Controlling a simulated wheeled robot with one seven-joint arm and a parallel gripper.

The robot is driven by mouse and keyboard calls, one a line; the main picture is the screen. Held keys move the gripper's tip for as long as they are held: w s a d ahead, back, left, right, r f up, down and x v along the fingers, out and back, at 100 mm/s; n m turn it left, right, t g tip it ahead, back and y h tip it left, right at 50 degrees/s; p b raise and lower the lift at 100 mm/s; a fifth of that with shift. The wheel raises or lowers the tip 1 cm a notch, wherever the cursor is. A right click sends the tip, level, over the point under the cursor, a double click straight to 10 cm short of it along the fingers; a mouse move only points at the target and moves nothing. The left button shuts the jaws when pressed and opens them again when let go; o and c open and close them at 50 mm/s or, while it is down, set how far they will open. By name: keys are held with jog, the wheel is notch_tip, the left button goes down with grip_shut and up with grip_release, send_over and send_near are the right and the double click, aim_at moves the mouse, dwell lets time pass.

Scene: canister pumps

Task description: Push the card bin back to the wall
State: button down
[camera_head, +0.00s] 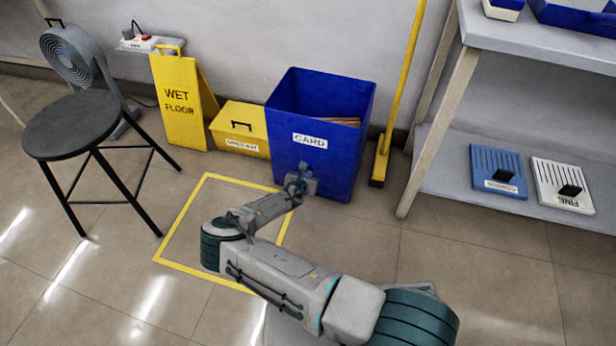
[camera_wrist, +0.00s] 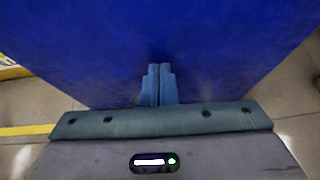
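The card bin (camera_head: 325,160) is a tall blue open-topped bin with a white CARD label (camera_head: 310,140) on its front and brown cardboard inside. It stands upright on the floor close to the back wall, right of the yellow box. My gripper (camera_head: 302,172) is at its front face, below the label. In the wrist view the bin's blue side (camera_wrist: 220,45) fills most of the picture. The two fingers (camera_wrist: 159,70) are together there, with nothing between them, and point at the bin's face. They look to be at or very near it; contact is hard to tell.
A yellow box (camera_head: 240,130) and a wet floor sign (camera_head: 180,100) stand left of the bin. A yellow pole (camera_head: 402,85) stands on its right, then a shelf unit (camera_head: 540,45). A black stool (camera_head: 72,126) is at left. A yellow floor outline (camera_head: 165,235) lies in front.

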aim_at(311, 167)
jog(key=shift+w+d+b, duration=0.35)
jog(key=shift+w+b, duration=0.1)
jog(key=shift+w, duration=0.3)
jog(key=shift+w+d+b, duration=0.3)
jog(key=shift+w+b, duration=0.1)
jog(key=shift+w, duration=0.3)
jog(key=shift+w+d+b, duration=0.35)
jog(key=shift+w+b, duration=0.1)
jog(key=shift+w, duration=0.3)
jog(key=shift+w+d+b, duration=0.2)
jog(key=shift+w+d, duration=0.15)
jog(key=shift+w, duration=0.4)
jog(key=shift+w+d+b, duration=0.2)
jog(key=shift+w+d, duration=0.1)
jog(key=shift+w, duration=0.5)
jog(key=shift+w+d+b, duration=0.2)
jog(key=shift+w+d, duration=0.15)
jog(key=shift+w, duration=0.5)
jog(key=shift+s+a+p, duration=0.3)
jog(key=shift+s+p, duration=0.1)
jog(key=shift+s, duration=0.3)
jog(key=shift+s+a+p, duration=0.3)
jog(key=shift+s+p, duration=0.05)
jog(key=shift+s, duration=0.35)
jog(key=shift+s+a+p, duration=0.3)
jog(key=shift+s+p, duration=0.1)
jog(key=shift+s, duration=0.3)
